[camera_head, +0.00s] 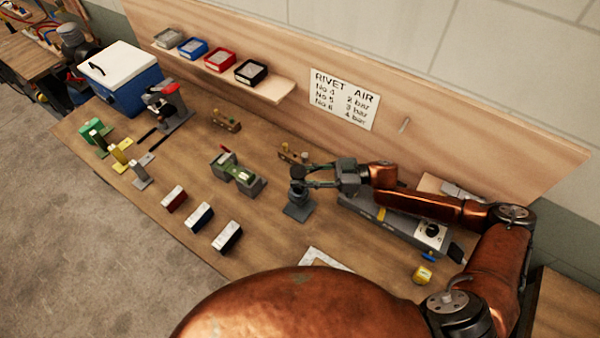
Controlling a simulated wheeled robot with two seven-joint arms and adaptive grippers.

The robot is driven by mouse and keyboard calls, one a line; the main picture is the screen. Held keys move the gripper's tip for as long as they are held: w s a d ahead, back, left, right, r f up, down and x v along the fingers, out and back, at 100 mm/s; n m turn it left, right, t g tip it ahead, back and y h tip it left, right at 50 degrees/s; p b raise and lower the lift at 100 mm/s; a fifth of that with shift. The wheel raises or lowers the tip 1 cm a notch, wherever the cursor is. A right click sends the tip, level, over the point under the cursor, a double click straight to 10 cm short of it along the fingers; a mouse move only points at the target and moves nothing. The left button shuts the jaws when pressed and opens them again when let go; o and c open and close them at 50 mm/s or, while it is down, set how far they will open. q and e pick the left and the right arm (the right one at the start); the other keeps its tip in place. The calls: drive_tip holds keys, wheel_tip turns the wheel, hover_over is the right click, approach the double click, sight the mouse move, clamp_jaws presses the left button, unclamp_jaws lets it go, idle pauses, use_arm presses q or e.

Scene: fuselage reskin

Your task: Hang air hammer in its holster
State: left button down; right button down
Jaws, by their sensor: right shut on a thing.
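My right gripper (308,180) reaches in from the right above the middle of the bench. It is shut on a small dark grey tool (297,174), which looks like the air hammer; the fingers partly hide it. The tool is at the top of a grey stand with a square base (298,212), which may be the holster. I cannot tell whether the tool sits in the stand or is held just above it. My left gripper is out of view.
A long grey case with a dial (405,228) lies under my right forearm. A grey-green fixture (238,174) stands left of the gripper, with red, blue and black boxes (228,236) nearer the front edge. A blue cooler (122,80) stands far left. A shelf (280,88) holds several bins.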

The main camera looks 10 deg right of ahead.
drive_tip(key=shift+f, duration=0.2)
drive_tip(key=c, duration=1.5)
unclamp_jaws()
drive_tip(key=shift+f, duration=0.2)
wheel_tip(320, 180, up, 10)
drive_tip(key=shift+r, duration=0.2)
